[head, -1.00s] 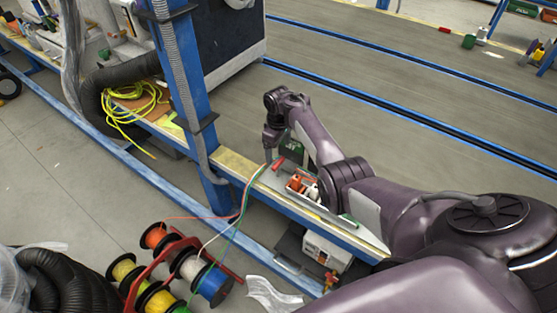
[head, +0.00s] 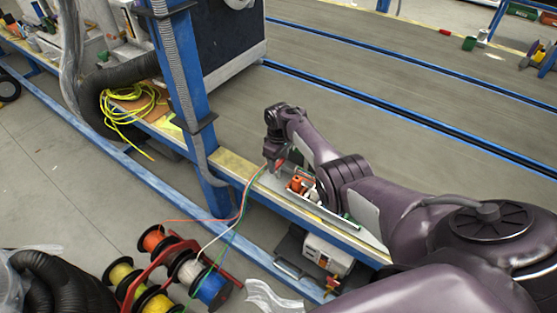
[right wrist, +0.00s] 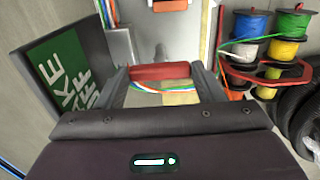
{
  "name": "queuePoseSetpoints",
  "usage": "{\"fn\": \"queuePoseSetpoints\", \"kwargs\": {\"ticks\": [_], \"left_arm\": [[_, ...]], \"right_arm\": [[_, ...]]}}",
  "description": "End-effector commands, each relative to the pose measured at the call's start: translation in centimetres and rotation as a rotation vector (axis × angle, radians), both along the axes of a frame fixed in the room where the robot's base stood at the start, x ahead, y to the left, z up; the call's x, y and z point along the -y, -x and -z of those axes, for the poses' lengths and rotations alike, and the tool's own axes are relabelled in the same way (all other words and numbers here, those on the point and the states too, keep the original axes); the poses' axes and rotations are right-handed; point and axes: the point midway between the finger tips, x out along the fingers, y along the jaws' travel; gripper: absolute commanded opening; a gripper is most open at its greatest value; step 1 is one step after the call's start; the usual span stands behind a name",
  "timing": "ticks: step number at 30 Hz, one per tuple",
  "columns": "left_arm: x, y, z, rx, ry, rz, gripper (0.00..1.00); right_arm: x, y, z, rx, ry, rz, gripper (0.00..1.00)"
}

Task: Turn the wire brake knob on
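The wire brake knob appears as a red bar-shaped handle (right wrist: 160,72) in the right wrist view. In the head view it is a small red piece (head: 281,162) at the bench, partly hidden by my gripper. My right gripper (right wrist: 162,78) has its fingers wide apart, one near each end of the red handle. I cannot tell whether they touch it. In the head view the right gripper (head: 273,167) points down at the bench. A green sign panel with white letters, partly readable as brake off (right wrist: 68,75), stands left of the gripper. My left gripper is not in view.
Wire spools (head: 188,268) on a red rack stand on the floor, with coloured wires running up to the bench (head: 232,165). A blue post (head: 190,90) stands left of my right arm. Orange-and-white parts (head: 298,185) lie just right of the gripper.

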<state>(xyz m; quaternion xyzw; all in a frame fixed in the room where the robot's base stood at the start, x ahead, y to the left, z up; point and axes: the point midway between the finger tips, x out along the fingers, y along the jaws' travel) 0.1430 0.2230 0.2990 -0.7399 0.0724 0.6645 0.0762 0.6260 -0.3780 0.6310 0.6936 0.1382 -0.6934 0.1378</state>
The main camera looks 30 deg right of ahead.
Motion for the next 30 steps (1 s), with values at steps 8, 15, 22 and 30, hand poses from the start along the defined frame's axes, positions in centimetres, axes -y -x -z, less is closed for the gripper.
{"fn": "queuePoseSetpoints", "kwargs": {"ticks": [8, 15, 22, 30], "left_arm": [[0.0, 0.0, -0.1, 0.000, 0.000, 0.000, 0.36], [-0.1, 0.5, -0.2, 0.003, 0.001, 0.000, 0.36], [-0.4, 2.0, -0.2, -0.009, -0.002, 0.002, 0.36], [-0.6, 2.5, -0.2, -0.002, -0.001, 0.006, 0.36]], "right_arm": [[0.0, 0.0, 0.0, 0.000, 0.001, 0.012, 0.39], [0.0, 0.0, -0.1, 0.000, 0.000, 0.103, 0.39], [-0.1, 0.0, -0.1, -0.001, -0.001, 0.281, 0.39], [0.0, 0.0, -0.1, 0.000, 0.000, 0.538, 0.39]]}}
